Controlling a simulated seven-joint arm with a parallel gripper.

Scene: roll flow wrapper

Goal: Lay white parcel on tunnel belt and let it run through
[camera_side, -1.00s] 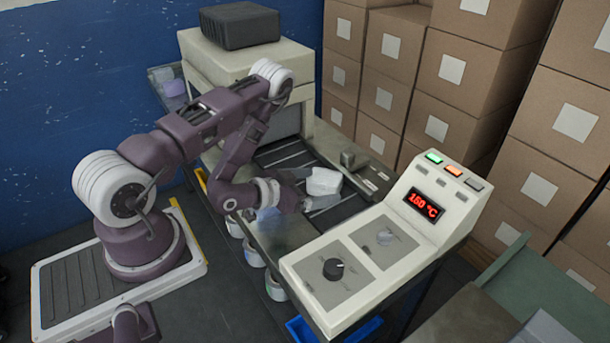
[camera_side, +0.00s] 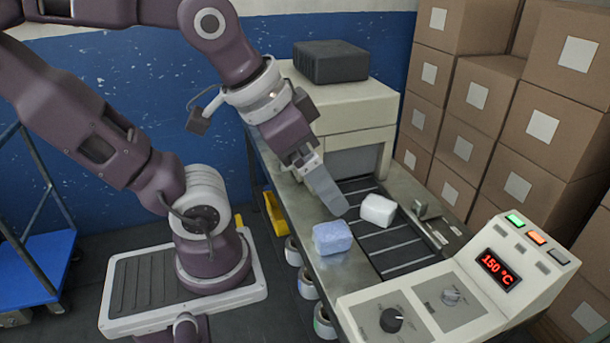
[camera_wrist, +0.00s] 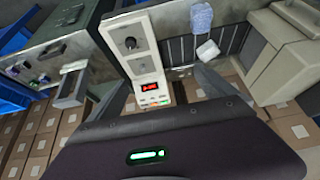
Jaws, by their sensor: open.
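The white parcel (camera_side: 378,210) lies on the dark slatted tunnel belt (camera_side: 398,246), in front of the opening of the cream tunnel (camera_side: 350,118). It also shows in the wrist view (camera_wrist: 208,50). My gripper (camera_side: 335,200) is open and empty, raised to the left of the white parcel and apart from it in the side view. Its far finger is hidden there; both fingers show in the wrist view (camera_wrist: 162,88).
A pale blue parcel (camera_side: 333,237) lies on the metal table beside the belt; it also shows in the wrist view (camera_wrist: 202,17). The control box (camera_side: 455,290) reads 150 °C. Stacked cartons (camera_side: 468,120) stand behind. A dark box (camera_side: 330,62) tops the tunnel.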

